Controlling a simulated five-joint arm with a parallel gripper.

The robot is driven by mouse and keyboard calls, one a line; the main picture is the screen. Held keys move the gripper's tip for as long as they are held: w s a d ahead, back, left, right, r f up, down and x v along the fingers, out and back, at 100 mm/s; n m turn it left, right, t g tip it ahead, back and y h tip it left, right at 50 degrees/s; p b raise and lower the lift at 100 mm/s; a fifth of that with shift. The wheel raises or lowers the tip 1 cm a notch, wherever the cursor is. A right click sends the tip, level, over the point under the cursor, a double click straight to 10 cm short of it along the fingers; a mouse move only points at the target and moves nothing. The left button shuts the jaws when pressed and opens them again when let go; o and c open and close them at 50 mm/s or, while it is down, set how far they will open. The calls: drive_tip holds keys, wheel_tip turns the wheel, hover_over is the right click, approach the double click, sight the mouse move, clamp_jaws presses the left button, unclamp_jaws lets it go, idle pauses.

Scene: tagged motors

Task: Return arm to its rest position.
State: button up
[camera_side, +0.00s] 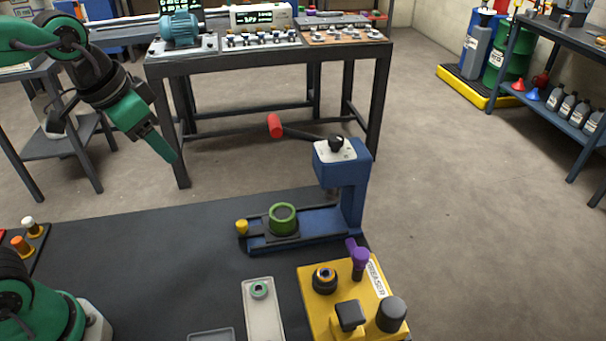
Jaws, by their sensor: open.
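My green and black gripper (116,144) hangs at the upper left, raised above the dark work mat (150,245) and away from the tools. Its jaws are spread apart and nothing shows between them. My arm rises from its base at the lower left, and its middle part lies outside the picture.
A blue press (352,195) with a red-ended lever carries a green ring (283,219). A yellow greaser (333,318) and a pale tray (264,317) holding a small green ring stand in front. A bench (265,60) with a teal motor (181,29) stands behind.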

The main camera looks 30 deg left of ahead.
drive_tip(key=s+a+f+n+t, duration=0.1)
drive_tip(key=s+a+f+n, duration=0.2)
drive_tip(key=s, duration=0.3)
drive_tip(key=shift+s+a+y, duration=0.25)
drive_tip(key=shift+a+y, duration=0.05)
drive_tip(key=shift+a, duration=0.5)
